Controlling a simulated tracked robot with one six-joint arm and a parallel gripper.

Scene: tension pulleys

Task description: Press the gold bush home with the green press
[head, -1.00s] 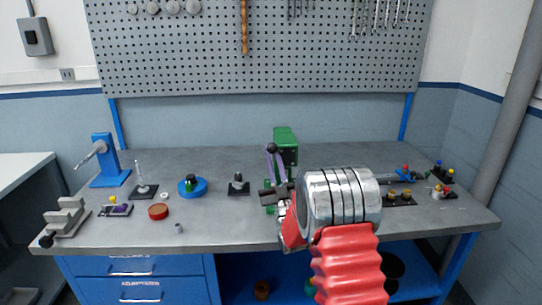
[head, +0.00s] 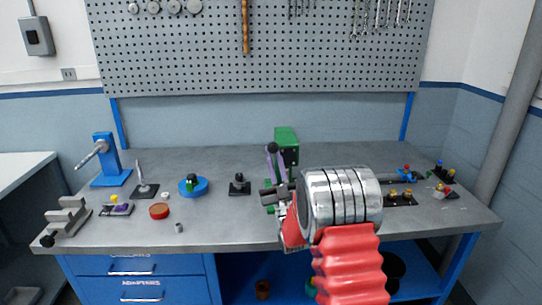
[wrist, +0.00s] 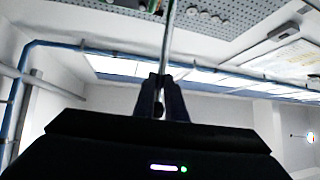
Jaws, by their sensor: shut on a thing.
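The green press (head: 287,140) stands upright near the back middle of the bench in the head view. Its slim purple-grey lever (head: 273,163) carries a black knob at the top. My gripper (head: 268,196) is in front of the press, beside the lower part of the lever. In the wrist view my gripper (wrist: 160,92) is shut on a thin metal rod (wrist: 168,40), which looks like the press lever. A small dark ball shows between the fingers. The gold bush cannot be made out; my gripper and arm cover the front of the press.
Left of the press stand a black fixture (head: 239,184), a blue disc (head: 193,187), a red round part (head: 159,211) and a blue stand (head: 108,165). Small parts on black plates (head: 400,198) lie to the right.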

